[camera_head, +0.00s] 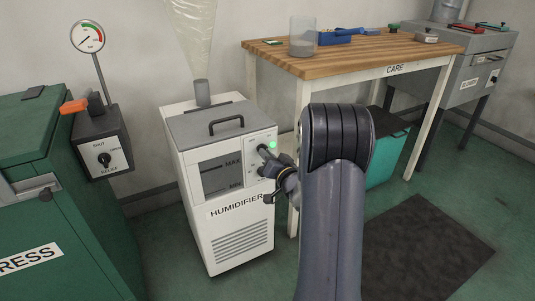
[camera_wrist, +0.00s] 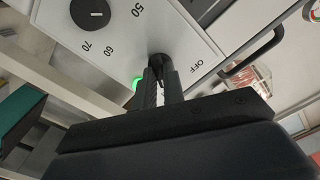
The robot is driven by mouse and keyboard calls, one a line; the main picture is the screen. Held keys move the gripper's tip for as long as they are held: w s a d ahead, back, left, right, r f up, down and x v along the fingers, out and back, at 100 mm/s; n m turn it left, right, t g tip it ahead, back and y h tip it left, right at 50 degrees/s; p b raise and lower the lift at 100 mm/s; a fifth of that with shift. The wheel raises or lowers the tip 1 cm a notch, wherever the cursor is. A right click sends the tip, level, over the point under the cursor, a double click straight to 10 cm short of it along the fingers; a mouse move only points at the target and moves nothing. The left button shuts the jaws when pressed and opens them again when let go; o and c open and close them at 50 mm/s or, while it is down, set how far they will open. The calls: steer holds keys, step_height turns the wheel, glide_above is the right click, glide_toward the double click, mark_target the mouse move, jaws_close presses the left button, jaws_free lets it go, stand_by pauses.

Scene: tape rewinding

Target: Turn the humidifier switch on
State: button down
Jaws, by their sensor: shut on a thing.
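The white humidifier (camera_head: 240,236) stands on the floor left of centre in the head view. Its side panel carries a green light (camera_head: 272,144) that looks lit; the light also shows in the wrist view (camera_wrist: 137,83). My gripper (camera_head: 270,163) is at this panel. In the wrist view my gripper (camera_wrist: 162,80) is shut on the dark switch (camera_wrist: 159,59), beside the green light. The word OFF is printed to the right of the switch in that view. The fingers hide part of the switch, so its exact setting is hard to tell.
A black knob (camera_wrist: 90,13) marked 50, 60 and 70 sits on the same panel. A lid handle (camera_head: 226,123) tops the humidifier. A green press (camera_head: 80,225) with a relief box (camera_head: 103,150) stands left. A wooden care table (camera_head: 375,48) stands behind right.

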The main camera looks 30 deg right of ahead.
steer(key=c, duration=1.5)
jaws_free()
steer(key=s+p, duration=0.2)
steer(key=s, duration=0.8)
steer(key=shift+s+d, duration=0.2)
steer(key=shift+s, duration=0.2)
